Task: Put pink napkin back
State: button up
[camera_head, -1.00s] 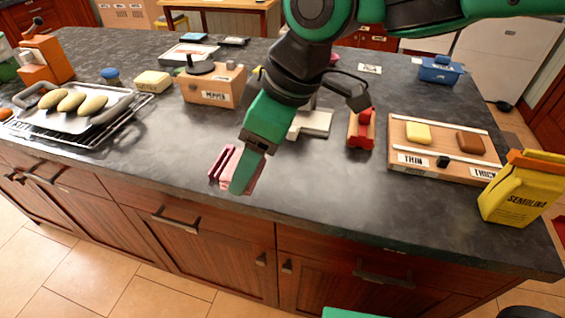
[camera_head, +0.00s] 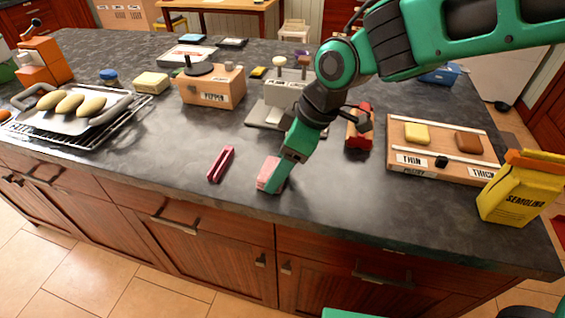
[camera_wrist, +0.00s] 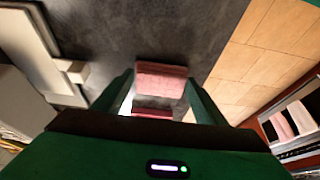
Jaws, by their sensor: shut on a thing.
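The pink napkin (camera_head: 268,172) is between the fingers of my gripper (camera_head: 279,180), close over the counter near its front edge. My gripper is shut on it. In the wrist view the napkin (camera_wrist: 160,80) shows as a pink block between the two green fingers, with a darker red part below it. From the head view I cannot tell whether the napkin touches the counter. A narrow dark pink slotted piece (camera_head: 221,164) stands on the counter to the left, apart from the napkin.
At the lower right of the wrist view, an open wooden-edged compartment (camera_wrist: 290,120) holds pink and white strips. A grey and white appliance (camera_head: 285,97) and a red object (camera_head: 360,130) stand behind my gripper. A labelled board (camera_head: 440,150) and semolina bag (camera_head: 517,190) are right.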

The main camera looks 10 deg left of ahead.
jog(key=shift+f, duration=0.15)
jog(key=o, duration=1.2)
jog(key=v, duration=1.2)
jog(key=shift+a, duration=0.1)
